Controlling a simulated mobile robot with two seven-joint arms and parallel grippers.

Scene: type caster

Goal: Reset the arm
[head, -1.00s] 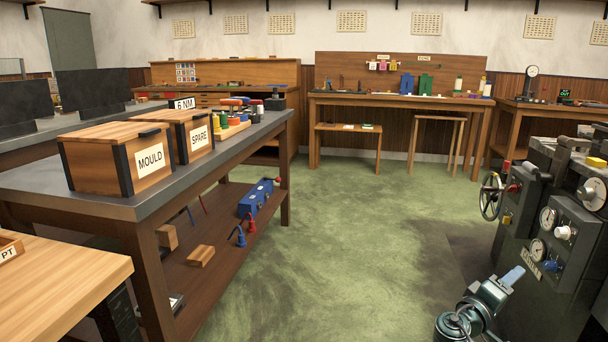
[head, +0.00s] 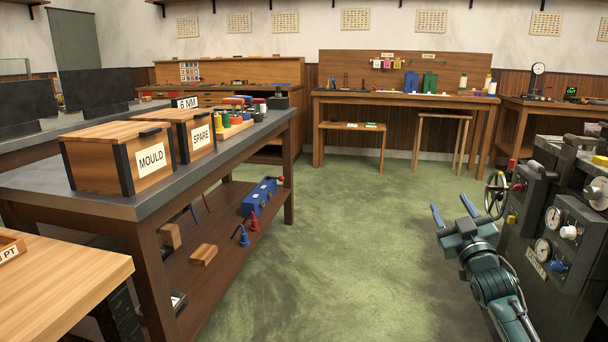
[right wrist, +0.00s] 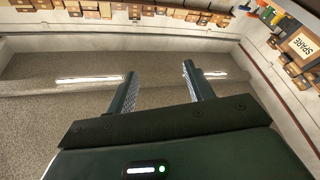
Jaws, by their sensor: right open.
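My right gripper (head: 453,212) is raised over the green floor at the lower right of the head view. Its two blue-grey fingers are spread apart with nothing between them. In the right wrist view the same open fingers (right wrist: 160,85) show against a wall and a grey speckled surface. The right arm comes up from the bottom right edge, left of the dark machine. My left gripper is not in view.
The dark machine (head: 566,240) with dials and a handwheel (head: 496,194) stands close to the right of my arm. A workbench (head: 60,178) with MOULD (head: 118,157) and SPARE (head: 188,135) boxes is at left. Open green floor (head: 350,230) lies between.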

